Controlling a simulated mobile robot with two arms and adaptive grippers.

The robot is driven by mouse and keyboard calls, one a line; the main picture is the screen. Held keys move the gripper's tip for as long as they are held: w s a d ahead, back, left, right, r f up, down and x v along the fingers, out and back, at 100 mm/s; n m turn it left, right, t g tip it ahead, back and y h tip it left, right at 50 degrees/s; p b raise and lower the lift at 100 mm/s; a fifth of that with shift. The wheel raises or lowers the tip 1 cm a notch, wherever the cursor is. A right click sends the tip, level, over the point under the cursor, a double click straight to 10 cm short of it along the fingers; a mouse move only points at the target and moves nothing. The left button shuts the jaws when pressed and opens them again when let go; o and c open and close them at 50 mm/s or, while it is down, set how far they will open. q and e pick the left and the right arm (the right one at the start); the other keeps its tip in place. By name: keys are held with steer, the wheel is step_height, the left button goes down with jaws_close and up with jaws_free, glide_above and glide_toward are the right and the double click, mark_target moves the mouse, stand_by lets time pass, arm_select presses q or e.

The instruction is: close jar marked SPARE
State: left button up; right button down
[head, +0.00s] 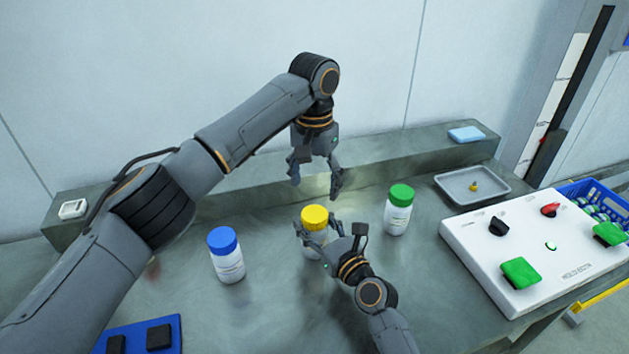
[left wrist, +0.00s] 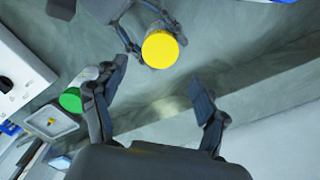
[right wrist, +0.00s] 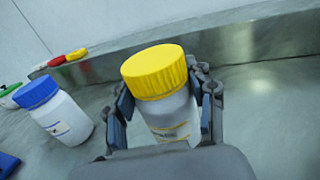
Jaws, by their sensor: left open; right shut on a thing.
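A white jar with a yellow lid (head: 314,216) stands on the bench. My right gripper (head: 320,238) is shut around its body; the right wrist view shows the white body (right wrist: 172,117) between the fingers and the yellow lid (right wrist: 155,72) on top. My left gripper (head: 316,186) is open and empty, above and behind the yellow lid; the lid (left wrist: 160,49) lies beyond its fingertips in the left wrist view. A blue-lidded jar (head: 226,256) stands left and a green-lidded jar (head: 398,210) right. I cannot read SPARE on any label.
A grey tray (head: 448,184) with a small yellowish piece lies right. A white control box (head: 480,252) with green buttons and a blue crate (head: 606,192) stand further right. A raised ledge (head: 400,155) runs behind. A blue pad (head: 176,328) lies front left.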

mark_target(315, 213)
stand_by(0.4)
arm_select(q)
steer(key=shift+f, duration=4)
steer(key=c, duration=1.2)
steer(key=o, duration=1.4)
steer(key=shift+c, duration=0.2)
steer(key=shift+r, duration=0.1)
step_height(315, 213, up, 12)
